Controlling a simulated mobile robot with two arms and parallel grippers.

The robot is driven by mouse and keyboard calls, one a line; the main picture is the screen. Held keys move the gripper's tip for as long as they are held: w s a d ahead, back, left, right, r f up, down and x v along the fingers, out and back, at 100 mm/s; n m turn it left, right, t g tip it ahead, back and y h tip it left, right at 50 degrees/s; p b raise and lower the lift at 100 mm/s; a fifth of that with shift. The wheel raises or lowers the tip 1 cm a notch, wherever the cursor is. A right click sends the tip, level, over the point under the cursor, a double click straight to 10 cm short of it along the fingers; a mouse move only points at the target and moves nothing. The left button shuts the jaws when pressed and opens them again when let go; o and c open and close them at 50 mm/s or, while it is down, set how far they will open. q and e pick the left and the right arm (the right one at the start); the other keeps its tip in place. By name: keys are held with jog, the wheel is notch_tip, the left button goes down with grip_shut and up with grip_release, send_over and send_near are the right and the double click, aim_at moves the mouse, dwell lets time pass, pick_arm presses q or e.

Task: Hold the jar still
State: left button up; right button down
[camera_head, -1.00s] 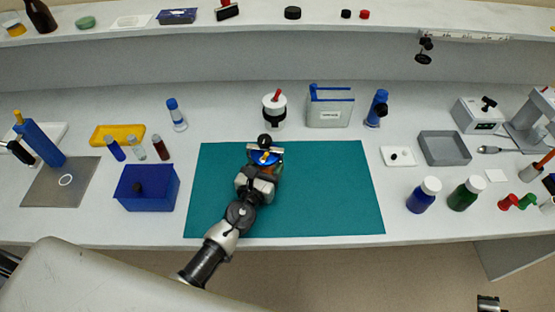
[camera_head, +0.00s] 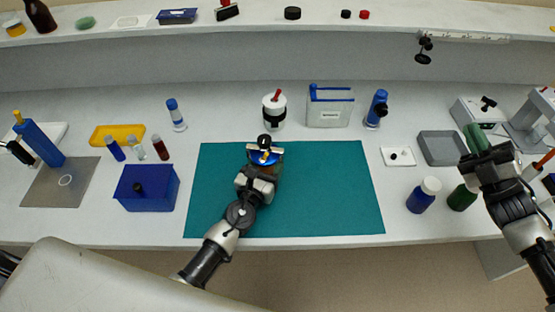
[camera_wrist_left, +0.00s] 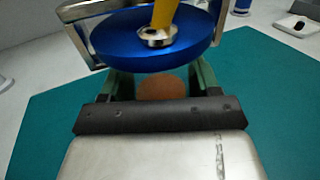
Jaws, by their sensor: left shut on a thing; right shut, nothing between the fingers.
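The jar (camera_head: 276,170) stands on the teal mat (camera_head: 325,195), with a blue lid (camera_head: 270,156), a metal clamp and a yellow-and-black piece on top. My left gripper (camera_head: 262,172) is shut on the jar's body below the lid and hides much of it. In the left wrist view, the jar's brown side (camera_wrist_left: 162,87) shows between the green finger pads, under the blue lid (camera_wrist_left: 110,42). My right gripper (camera_head: 474,134) is shut and empty at the right, above the bench between the grey tray and the balance.
A blue bottle (camera_head: 420,198) and a green bottle (camera_head: 461,198), its cap hidden by my right arm, stand right of the mat. A grey tray (camera_head: 440,148), white-and-black container (camera_head: 274,112) and blue bin (camera_head: 148,190) stand around. The mat's right half is clear.

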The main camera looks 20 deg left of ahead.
jog(key=s+a+f+n+g, duration=0.3)
jog(key=a+f+g, duration=0.1)
jog(key=a, duration=0.4)
jog(key=s+a+f+n+g, duration=0.3)
jog(key=a+f+n+g, duration=0.1)
jog(key=a, duration=0.4)
jog(key=s+a+f+n+g+h, duration=0.1)
jog(key=s+a+f+n+g, duration=0.2)
jog(key=a+f+g, duration=0.2)
jog(key=a+f, duration=0.1)
jog(key=a, duration=0.2)
jog(key=shift+s+a+g, duration=0.15)
jog(key=shift+s+g, duration=0.1)
jog(key=shift+g, duration=0.05)
send_near(266, 154)
jog(key=s+a, duration=0.3)
jog(key=a, duration=0.1)
jog(key=shift+w+a, duration=1.45)
jog(key=shift+a, duration=0.1)
jog(key=shift+a+r, duration=0.25)
jog(key=shift+r, duration=0.1)
jog(key=shift+a+r, duration=0.25)
jog(key=shift+a, duration=0.1)
jog(key=shift+s+a+r, duration=0.1)
jog(key=shift+a+r, duration=0.2)
jog(key=shift+a, duration=0.4)
